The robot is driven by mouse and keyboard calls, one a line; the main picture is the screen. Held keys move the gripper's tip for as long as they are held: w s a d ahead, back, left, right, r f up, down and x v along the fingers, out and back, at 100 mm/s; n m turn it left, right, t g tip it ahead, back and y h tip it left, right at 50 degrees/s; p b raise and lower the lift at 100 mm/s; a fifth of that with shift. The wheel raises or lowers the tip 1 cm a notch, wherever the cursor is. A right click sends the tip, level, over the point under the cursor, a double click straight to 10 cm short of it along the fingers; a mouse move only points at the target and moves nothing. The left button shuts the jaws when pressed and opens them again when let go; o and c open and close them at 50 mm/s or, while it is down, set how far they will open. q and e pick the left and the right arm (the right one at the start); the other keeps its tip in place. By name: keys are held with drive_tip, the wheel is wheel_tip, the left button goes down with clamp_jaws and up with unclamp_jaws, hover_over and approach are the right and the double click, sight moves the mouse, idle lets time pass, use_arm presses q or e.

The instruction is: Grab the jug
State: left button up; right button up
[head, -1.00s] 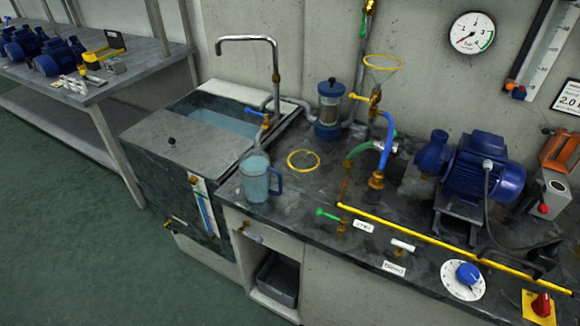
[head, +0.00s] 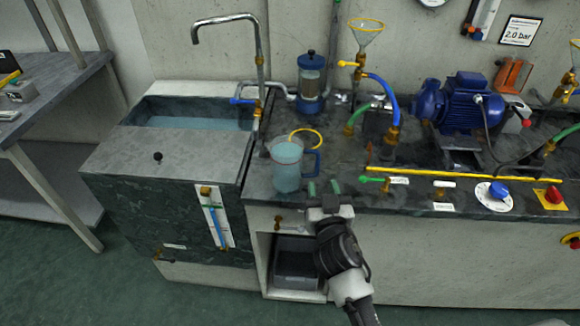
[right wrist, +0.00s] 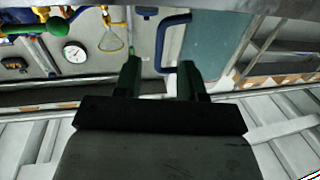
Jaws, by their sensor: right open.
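The jug (head: 287,170) is clear with bluish contents and a blue handle (head: 317,163) on its right side. It stands upright on the dark counter near the front edge, beside the sink. My right gripper (head: 323,188) is in front of the counter edge, just below the handle in the picture, with its two green-tipped fingers apart and nothing between them. In the right wrist view, the jug (right wrist: 205,45) and its blue handle show beyond the open fingers (right wrist: 159,67). The handle appears ahead of the gap, apart from the fingers. My left gripper is out of view.
A sink (head: 190,112) with a partial cover lies left of the jug. A yellow ring (head: 306,131) lies behind it. A green valve lever (head: 371,180) and a yellow rail (head: 450,175) are to the right. A blue pump (head: 462,105) stands further right.

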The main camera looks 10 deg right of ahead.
sight(317, 171)
drive_tip(key=w, duration=0.7)
drive_tip(key=shift+w+d+f+p, duration=0.25)
drive_tip(key=shift+d+f+p, duration=0.05)
drive_tip(key=shift+d+f, duration=0.05)
drive_tip(key=shift+c, duration=0.4)
clamp_jaws()
drive_tip(key=shift+r, duration=0.1)
